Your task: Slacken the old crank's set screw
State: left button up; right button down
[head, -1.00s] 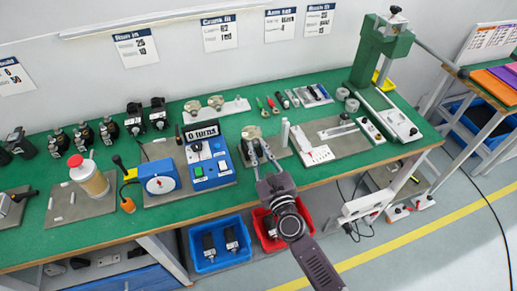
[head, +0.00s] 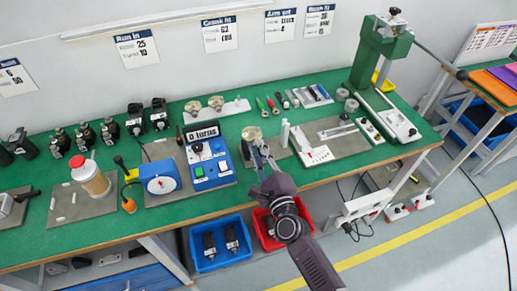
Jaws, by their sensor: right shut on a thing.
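My right gripper (head: 262,157) reaches in from the lower right over the bench's front edge. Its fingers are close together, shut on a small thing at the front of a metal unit. The fingers mostly hide that thing, so I cannot tell which part it is. The metal unit (head: 251,133), brassy and grey, stands on a small grey plate just beyond the fingertips. The old crank and its set screw are too small or too hidden to make out. My left gripper is not in view.
A blue box reading "0 turns" (head: 205,158) stands close on the left. A white upright post (head: 284,132) and a white block (head: 316,155) are close on the right. Hand tools (head: 272,104) lie behind. A green press (head: 380,55) stands at the back right.

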jog(key=shift+n+p, duration=2.05)
jog(key=shift+n, duration=8.45)
jog(key=c, duration=1.8)
grip_release()
jog(key=shift+w+f, duration=0.1)
jog(key=shift+c, duration=0.2)
jog(key=v, duration=1.2)
